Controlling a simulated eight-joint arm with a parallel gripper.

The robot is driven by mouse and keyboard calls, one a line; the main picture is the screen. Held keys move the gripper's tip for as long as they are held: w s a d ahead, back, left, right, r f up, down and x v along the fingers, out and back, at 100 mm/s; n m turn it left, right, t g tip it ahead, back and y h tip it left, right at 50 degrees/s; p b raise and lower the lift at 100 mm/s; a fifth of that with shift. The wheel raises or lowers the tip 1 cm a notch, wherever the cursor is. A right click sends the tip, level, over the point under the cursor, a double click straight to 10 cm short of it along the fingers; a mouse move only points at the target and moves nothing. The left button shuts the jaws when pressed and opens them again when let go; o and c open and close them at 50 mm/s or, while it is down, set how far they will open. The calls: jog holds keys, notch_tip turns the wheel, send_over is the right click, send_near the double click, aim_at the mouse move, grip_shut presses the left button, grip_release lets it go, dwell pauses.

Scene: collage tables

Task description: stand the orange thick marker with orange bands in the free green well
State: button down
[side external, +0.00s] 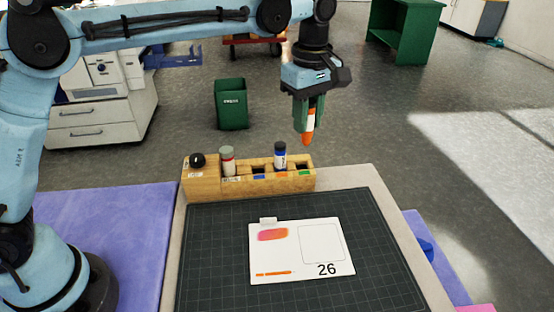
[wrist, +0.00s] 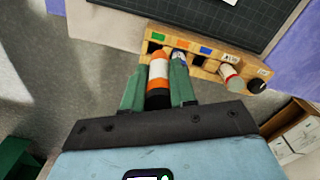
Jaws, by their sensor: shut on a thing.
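The orange marker with a white section (side external: 308,126) is held upright in my gripper (side external: 309,115), its orange end down, in the side view. In the wrist view the marker (wrist: 159,70) lies between my two green fingers (wrist: 157,88), which are shut on it. The wooden rack (side external: 222,192) stands below. Its green-labelled well (side external: 303,166) is at the right end and looks empty; the marker hangs above it, apart from the rack. In the wrist view the green label (wrist: 162,36) shows just beyond the marker, which partly hides the well.
A blue-and-white marker (side external: 280,154) stands in the orange-labelled well beside the green one. The blue-labelled well (side external: 259,169) looks empty. A grey-capped marker (side external: 228,161) and a black round-topped item (side external: 197,160) stand further left. A card (side external: 300,262) lies on the dark mat (side external: 215,265).

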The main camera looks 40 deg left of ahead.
notch_tip(320, 180, down, 5)
jog(key=w+a+n, duration=0.1)
jog(key=w+a, duration=0.1)
jog(key=shift+w+f+n, duration=0.15)
jog(key=shift+f+n, duration=0.05)
jog(key=shift+n, duration=0.1)
jog(key=shift+f, duration=0.7)
dwell(1.0)
jog(key=shift+f, duration=0.3)
jog(key=shift+f, duration=1.2)
dwell(0.5)
jog(key=shift+f, duration=0.2)
jog(key=shift+f, duration=0.2)
dwell(0.3)
jog(key=shift+f, duration=0.3)
